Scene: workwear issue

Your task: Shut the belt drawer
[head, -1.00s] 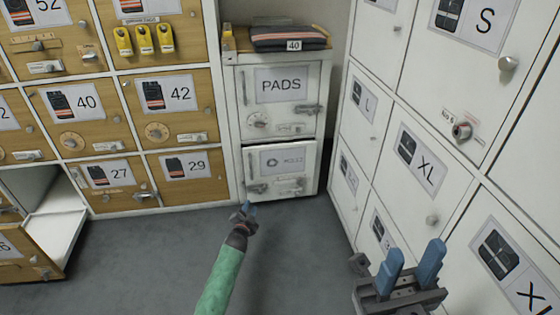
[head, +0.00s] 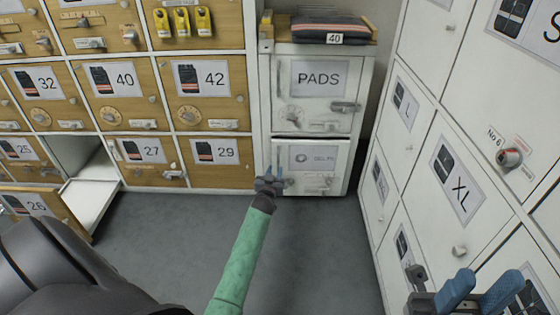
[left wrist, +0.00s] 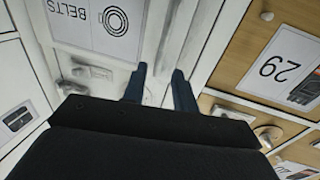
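The belt drawer front (head: 338,180) is the lower white panel under the PADS compartment. Its label (head: 313,157) is blurred in the head view, but the BELTS label (left wrist: 92,20) reads clearly in the left wrist view. A dark gap runs along its top edge, so it looks slightly out. My left gripper (head: 273,176), on the green arm, is at the drawer's lower left edge. In the wrist view its two blue fingers (left wrist: 160,78) are apart with nothing seen between them; contact cannot be told. My right gripper (head: 480,290) is open and empty at bottom right.
The PADS compartment (head: 342,108) is above, with a folded dark garment (head: 330,25) on top. Wooden lockers stand left, where drawer 26 (head: 45,213) stands open. White lockers (head: 455,190) line the right. The grey floor (head: 165,235) between is clear.

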